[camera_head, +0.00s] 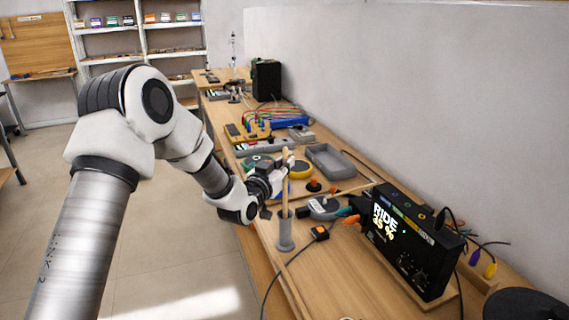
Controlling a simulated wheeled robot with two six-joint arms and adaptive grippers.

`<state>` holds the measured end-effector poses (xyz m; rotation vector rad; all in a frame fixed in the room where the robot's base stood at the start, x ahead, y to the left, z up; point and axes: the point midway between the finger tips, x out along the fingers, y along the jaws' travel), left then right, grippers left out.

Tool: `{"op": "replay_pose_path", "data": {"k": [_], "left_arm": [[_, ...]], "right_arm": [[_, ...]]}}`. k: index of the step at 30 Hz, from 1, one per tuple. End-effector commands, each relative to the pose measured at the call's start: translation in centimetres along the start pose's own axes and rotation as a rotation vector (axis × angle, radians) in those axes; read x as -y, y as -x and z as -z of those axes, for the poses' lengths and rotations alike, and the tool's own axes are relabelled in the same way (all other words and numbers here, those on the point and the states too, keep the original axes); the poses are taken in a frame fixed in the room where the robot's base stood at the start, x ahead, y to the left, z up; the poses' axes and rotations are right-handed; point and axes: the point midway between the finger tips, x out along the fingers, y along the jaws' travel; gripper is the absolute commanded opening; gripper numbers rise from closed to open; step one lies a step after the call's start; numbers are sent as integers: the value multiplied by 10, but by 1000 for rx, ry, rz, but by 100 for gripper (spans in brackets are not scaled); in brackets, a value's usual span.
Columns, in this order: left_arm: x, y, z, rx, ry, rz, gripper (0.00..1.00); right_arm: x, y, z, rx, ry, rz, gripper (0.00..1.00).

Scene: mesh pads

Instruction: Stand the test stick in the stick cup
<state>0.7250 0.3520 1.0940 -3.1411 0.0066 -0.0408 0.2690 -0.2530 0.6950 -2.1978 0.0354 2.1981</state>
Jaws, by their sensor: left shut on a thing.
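The test stick (285,192) is a thin light wooden rod, held close to upright. My left gripper (284,177) is shut on it, with part of the stick showing above and part below the fingers. The stick cup (286,236) is a narrow grey cylinder standing on the bench near its front edge, directly below the gripper in the picture. The stick's lower end meets the cup's mouth in the picture; I cannot tell how far inside it is. My right gripper is not in view.
A black box with a lit display (406,242) stands to the right of the cup, with coloured clips and cables. A black cable runs beside the cup.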

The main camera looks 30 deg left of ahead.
Motion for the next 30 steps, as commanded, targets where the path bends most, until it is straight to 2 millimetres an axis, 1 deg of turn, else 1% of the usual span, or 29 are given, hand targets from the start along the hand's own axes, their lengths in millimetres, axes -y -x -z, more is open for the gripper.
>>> {"op": "replay_pose_path", "data": {"k": [1, 3, 11, 14, 17, 20, 24, 27, 30], "left_arm": [[0, 0, 0, 0, 0, 0, 19], [0, 0, 0, 0, 0, 0, 41], [0, 0, 0, 0, 0, 0, 41], [0, 4, 0, 1, 1, 1, 41], [1, 17, 0, 2, 2, 1, 41], [1, 40, 0, 2, 5, 2, 41], [1, 77, 0, 2, 7, 2, 41], [1, 99, 0, 1, 7, 2, 41], [0, 114, 0, 1, 3, 1, 41]], "right_arm": [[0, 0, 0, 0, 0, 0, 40], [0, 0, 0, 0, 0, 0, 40], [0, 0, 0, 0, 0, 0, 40], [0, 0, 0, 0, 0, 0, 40], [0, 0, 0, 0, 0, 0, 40], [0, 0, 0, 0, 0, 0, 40], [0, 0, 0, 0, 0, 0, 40], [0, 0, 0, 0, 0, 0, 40], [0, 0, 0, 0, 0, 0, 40]]}}
